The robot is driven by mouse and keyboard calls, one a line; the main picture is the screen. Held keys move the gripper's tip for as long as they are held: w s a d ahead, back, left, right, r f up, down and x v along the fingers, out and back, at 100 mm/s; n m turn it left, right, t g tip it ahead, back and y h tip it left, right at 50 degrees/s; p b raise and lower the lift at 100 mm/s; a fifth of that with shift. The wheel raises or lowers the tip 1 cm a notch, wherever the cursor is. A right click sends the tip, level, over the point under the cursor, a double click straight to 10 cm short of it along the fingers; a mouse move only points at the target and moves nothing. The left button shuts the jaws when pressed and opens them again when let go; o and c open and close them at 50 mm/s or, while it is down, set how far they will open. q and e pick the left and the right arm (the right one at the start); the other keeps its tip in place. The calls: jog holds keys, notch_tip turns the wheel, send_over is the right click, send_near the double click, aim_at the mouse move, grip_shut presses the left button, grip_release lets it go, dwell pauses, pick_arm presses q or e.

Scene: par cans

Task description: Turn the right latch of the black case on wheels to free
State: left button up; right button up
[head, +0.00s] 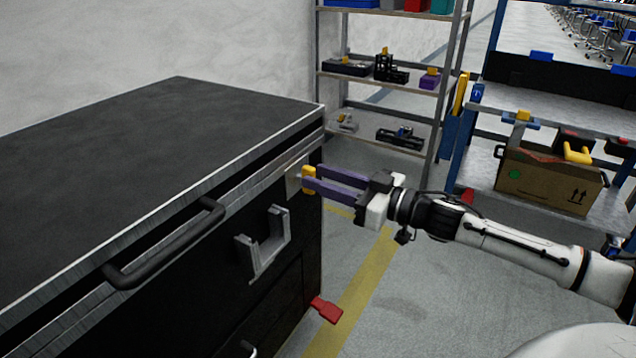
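The black case (150,150) stands at the left in the head view, with its front facing right. Its right latch has a yellow knob (308,174) on a light metal plate (293,178), near the front's right end just under the lid seam. My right gripper (313,178) comes in from the right with its purple fingers at the knob. The fingers are apart, and the lower one overlaps part of the knob. I cannot tell whether they press on it. My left gripper is out of view.
A black bar handle (165,245) and a grey bracket (263,243) stick out from the case front. A red pedal (326,310) is low at its corner. Behind are a grey shelf (395,85) and a blue-framed rack (530,215) with a cardboard box (545,182).

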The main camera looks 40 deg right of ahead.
jog(key=shift+w+a, duration=0.2)
jog(key=shift+w, duration=0.45)
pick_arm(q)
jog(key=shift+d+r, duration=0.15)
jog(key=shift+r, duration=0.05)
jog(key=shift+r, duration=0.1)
pick_arm(e)
jog(key=shift+c, duration=0.4)
grip_shut()
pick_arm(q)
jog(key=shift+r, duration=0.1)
